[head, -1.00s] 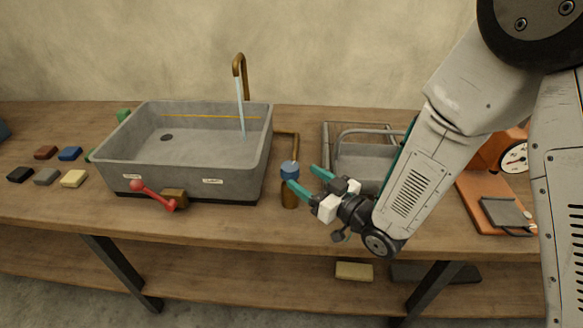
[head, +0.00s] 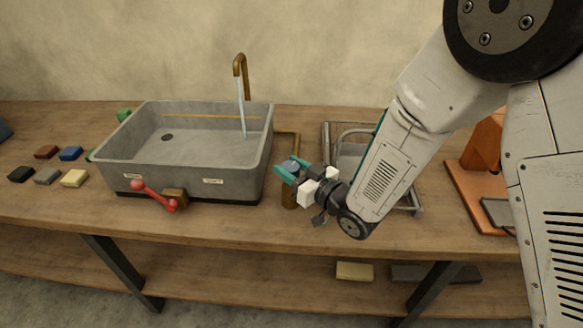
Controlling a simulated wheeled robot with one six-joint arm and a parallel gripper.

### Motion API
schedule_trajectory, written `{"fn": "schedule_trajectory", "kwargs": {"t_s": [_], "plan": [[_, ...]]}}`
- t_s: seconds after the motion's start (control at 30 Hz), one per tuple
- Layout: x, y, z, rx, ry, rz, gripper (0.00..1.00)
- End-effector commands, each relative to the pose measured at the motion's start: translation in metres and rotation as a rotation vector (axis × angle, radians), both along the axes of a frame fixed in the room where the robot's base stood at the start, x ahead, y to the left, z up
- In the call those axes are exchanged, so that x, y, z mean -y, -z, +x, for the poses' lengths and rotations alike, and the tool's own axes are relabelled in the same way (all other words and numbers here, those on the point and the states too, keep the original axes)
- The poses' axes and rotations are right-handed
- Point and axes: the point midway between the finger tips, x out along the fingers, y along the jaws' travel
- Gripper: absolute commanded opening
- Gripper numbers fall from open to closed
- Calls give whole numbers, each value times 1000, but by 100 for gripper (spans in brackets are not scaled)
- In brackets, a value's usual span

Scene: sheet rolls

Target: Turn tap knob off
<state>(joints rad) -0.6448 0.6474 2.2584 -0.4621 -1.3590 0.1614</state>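The tap knob (head: 291,165) is a small blue cap on a brass post (head: 289,197), to the right of the sink. A brass pipe joins it to the tap spout (head: 240,66). A thin stream of water (head: 242,110) falls from the spout into the grey sink (head: 190,182). My gripper (head: 287,168) has its teal fingers at the knob, one on its near side and one on its far side. The fingers hide part of the knob. I cannot tell whether they press on it or stand open around it.
A metal rack (head: 328,132) stands right of the knob, partly behind my arm. An orange device (head: 483,150) is further right. Several coloured blocks (head: 73,179) lie left of the sink.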

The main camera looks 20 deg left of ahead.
Motion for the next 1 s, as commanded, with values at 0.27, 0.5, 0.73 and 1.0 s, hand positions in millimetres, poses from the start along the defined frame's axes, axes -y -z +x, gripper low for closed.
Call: {"fn": "schedule_trajectory", "kwargs": {"t_s": [0.27,0.5,0.73,1.0], "plan": [[1,0,1,1,-47,-1,19],[1,0,2,1,-192,0,19],[1,1,2,1,-350,0,19],[1,1,1,0,-481,0,19]]}}
